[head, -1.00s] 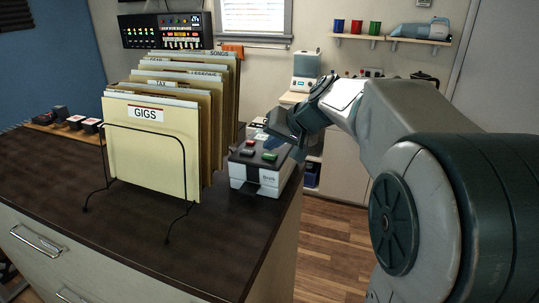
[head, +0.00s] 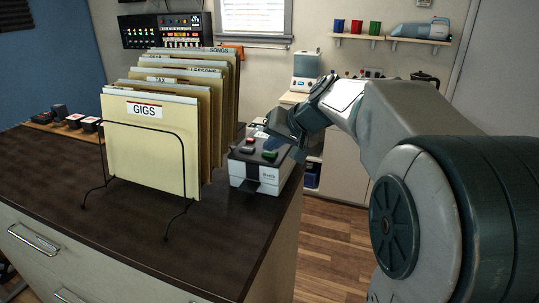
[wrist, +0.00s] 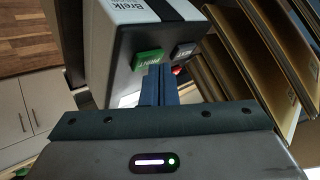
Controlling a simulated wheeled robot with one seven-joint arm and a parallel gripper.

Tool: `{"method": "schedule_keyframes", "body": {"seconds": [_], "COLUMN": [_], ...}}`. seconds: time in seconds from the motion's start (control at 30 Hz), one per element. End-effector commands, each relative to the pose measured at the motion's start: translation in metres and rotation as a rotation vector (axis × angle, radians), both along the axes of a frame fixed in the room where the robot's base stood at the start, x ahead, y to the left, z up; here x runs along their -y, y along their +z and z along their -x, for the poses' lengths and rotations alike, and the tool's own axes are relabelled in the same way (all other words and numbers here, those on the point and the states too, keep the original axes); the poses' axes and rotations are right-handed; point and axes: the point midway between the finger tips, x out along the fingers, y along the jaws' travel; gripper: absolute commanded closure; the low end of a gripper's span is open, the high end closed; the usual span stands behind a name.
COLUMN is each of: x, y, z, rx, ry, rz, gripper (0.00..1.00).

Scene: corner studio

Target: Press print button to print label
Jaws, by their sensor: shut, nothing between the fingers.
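The label printer (head: 258,182) is a white box with a dark top on the right end of the dark desk. Its green button (head: 269,154) is at the front right of the top. In the wrist view the green button (wrist: 147,59) reads PRINT, beside a dark button (wrist: 184,51). A red button (head: 246,150) also shows. My gripper (head: 268,139) is above the printer top. It is shut and empty. In the wrist view the blue fingertips (wrist: 158,70) are right at the green button's edge; I cannot tell if they touch it.
A wire rack with upright folders (head: 152,150) stands close left of the printer. A wooden holder with dark items (head: 68,121) sits at the far left. The desk (head: 140,235) is clear in front of the rack. Bare floor (head: 335,250) lies to its right.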

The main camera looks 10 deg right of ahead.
Motion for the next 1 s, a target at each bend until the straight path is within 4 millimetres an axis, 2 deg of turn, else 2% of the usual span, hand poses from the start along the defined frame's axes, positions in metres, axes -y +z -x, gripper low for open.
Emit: {"method": "schedule_keyframes", "body": {"seconds": [0.67, 1.0], "x": [0.0001, 0.0000], "y": [-0.0034, 0.0057], "z": [0.0000, 0.0000], "rx": [0.000, 0.000], "ry": [0.000, 0.001], "rz": [0.000, 0.001], "gripper": [1.00, 1.00]}}
